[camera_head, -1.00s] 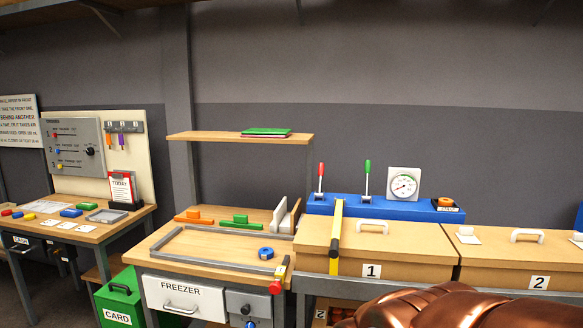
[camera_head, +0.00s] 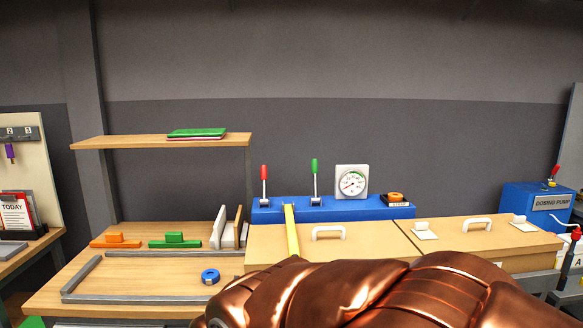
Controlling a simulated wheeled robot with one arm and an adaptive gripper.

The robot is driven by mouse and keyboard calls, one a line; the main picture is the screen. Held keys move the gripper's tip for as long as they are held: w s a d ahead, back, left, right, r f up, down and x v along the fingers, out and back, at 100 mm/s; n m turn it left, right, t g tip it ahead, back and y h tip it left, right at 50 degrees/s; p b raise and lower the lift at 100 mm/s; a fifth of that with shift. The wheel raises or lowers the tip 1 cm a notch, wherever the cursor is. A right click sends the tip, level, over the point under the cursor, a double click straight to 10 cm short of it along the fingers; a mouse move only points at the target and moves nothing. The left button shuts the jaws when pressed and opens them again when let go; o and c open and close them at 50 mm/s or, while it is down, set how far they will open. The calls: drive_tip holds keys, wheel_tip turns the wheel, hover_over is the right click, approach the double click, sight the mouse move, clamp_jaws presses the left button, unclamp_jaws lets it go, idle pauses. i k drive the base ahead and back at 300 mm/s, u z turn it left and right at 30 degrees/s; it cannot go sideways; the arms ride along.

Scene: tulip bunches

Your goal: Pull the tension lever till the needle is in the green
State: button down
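Two levers stand upright on a long blue housing (camera_head: 352,212) behind the crates, one with a red grip (camera_head: 264,172) and one with a green grip (camera_head: 314,166). I cannot read which is the tension lever. A white square gauge (camera_head: 352,182) with a round dial stands right of the green lever. The dial shows some green near its upper part; the needle seems to point to the lower left, but it is too small to be sure. My copper arm fills the bottom centre. My gripper is not in view.
A yellow strap (camera_head: 291,232) runs over the left end of a closed crate (camera_head: 345,241). An orange roll (camera_head: 396,197) sits at the housing's right end. A shelf (camera_head: 160,141) hangs at left over a workbench. A blue dosing pump (camera_head: 540,212) stands at right.

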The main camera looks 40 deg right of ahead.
sight(315, 162)
drive_tip(key=z, duration=0.5)
drive_tip(key=i, duration=0.7)
drive_tip(key=z, duration=0.7)
